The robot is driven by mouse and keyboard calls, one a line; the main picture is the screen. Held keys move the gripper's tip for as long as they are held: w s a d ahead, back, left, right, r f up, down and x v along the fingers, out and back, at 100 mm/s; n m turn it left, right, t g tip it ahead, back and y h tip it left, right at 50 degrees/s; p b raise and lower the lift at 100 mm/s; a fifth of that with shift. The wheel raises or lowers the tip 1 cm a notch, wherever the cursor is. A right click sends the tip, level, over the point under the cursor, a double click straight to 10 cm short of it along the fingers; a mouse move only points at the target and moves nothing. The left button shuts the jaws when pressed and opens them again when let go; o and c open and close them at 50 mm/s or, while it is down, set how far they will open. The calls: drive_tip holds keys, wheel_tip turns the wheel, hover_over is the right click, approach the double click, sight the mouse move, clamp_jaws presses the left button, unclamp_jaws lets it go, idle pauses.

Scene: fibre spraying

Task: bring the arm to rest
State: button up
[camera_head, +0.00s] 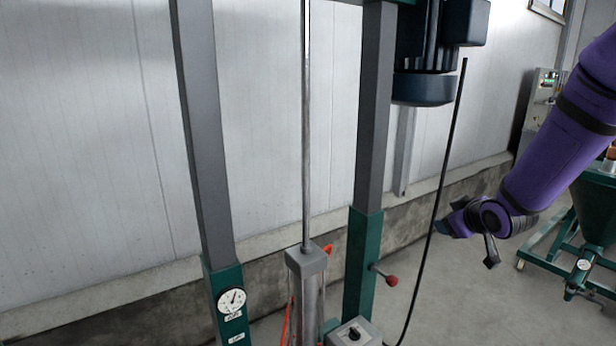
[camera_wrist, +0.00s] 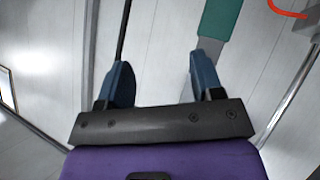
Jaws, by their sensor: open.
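My gripper (camera_wrist: 160,82) is open, with its two blue fingers apart and nothing between them in the wrist view. In the head view my purple arm reaches in from the right edge. My gripper (camera_head: 466,226) is at its lower end, in the air to the right of the green and grey machine frame (camera_head: 363,262). Part of the gripper is hard to make out there.
A thin black cable (camera_head: 437,195) hangs close to the left of my gripper. A red-knobbed lever (camera_head: 391,280) sticks out from the frame. A motor (camera_head: 424,88) sits above. A green hopper machine (camera_head: 594,209) stands at the right. Floor between is clear.

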drive_tip(key=s+r+m+g+h, duration=0.2)
drive_tip(key=s+r, duration=0.6)
drive_tip(key=s+a+r+m+g, duration=0.2)
drive_tip(key=s+r, duration=0.1)
drive_tip(key=s, duration=1)
drive_tip(key=s+a+r+m+g, duration=0.2)
drive_tip(key=s+r, duration=0.2)
drive_tip(key=s, duration=0.9)
drive_tip(key=shift+y, duration=0.4)
